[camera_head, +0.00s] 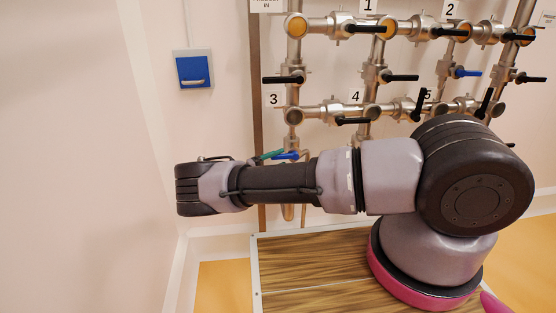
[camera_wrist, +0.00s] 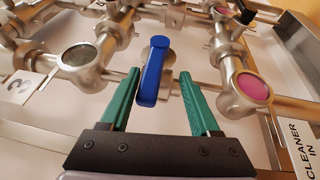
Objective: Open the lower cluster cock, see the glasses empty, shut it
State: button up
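My gripper (camera_wrist: 159,74) is open, its two green fingers on either side of a blue cock lever (camera_wrist: 154,72). Gaps show between the lever and both fingers. In the head view the green fingertips (camera_head: 269,155) are beside the blue lever (camera_head: 288,155), low on the pipework under label 3. Whether this cock is open or shut, I cannot tell. In the wrist view a round sight glass (camera_wrist: 82,58) at left looks dark grey-green. Another sight glass (camera_wrist: 252,88) at right shows pink. My arm hides part of the lower pipes in the head view.
Several pipes with black levers (camera_head: 401,78) and amber sight glasses (camera_head: 295,26) cover the wall. Another blue lever (camera_head: 467,72) is at upper right. A blue wall box (camera_head: 194,70) hangs left. A CLEANER IN sign (camera_wrist: 298,148) is close on the right in the wrist view.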

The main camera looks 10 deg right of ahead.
jog(key=shift+r, duration=0.1)
dwell(0.3)
jog(key=shift+a, duration=0.2)
jog(key=v, duration=1)
jog(key=shift+a, duration=0.25)
jog(key=shift+s, duration=0.1)
